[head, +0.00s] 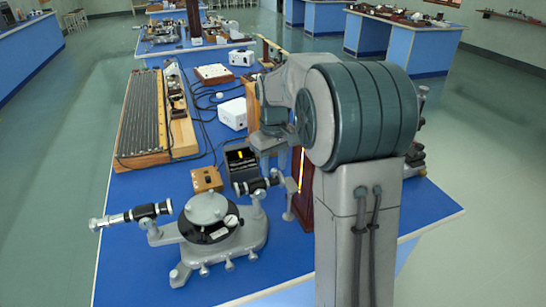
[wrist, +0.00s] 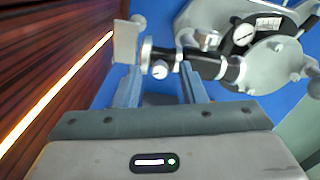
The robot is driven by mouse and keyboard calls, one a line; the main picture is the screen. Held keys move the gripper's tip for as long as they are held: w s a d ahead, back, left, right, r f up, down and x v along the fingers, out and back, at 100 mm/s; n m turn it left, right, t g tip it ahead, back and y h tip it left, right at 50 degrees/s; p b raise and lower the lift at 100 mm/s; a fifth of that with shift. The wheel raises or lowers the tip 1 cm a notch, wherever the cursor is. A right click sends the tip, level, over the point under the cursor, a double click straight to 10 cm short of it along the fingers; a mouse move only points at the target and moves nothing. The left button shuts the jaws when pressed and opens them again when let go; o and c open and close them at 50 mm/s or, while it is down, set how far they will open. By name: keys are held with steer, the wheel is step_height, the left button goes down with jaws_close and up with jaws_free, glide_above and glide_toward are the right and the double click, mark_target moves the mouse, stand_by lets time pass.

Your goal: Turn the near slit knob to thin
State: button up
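The near spectrometer (head: 208,218) stands at the front of the blue bench, with a round dark table and a tube on each side. Its right-hand tube (head: 258,184) points toward the lamp; in the wrist view this black and silver tube (wrist: 205,64) crosses above my fingers. A small pale round knob (wrist: 159,71) shows under the tube's slit end. My gripper (wrist: 160,67) is open, one finger on each side of the knob. I cannot tell whether either finger touches it. In the head view my arm mostly hides the gripper.
A brown wooden lamp housing (wrist: 35,75) with a glowing line stands close left of my gripper. A pale plate (wrist: 125,42) stands beside the slit end. A small wooden box (head: 206,180) and a dark box (head: 240,160) lie behind the spectrometer.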

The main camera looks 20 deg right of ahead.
mark_target(274, 170)
step_height(274, 170, up, 14)
stand_by(0.4)
steer(key=shift+f, duration=0.15)
steer(key=s+a+f+m+t, duration=0.1)
steer(key=s+f, duration=0.5)
steer(key=s, duration=0.6)
steer(key=s+a+f+m+t, duration=0.2)
steer(key=s+a+f, duration=0.2)
steer(key=s, duration=0.8)
step_height(274, 170, down, 3)
steer(key=shift+r+m, duration=0.15)
steer(key=shift+m, duration=0.25)
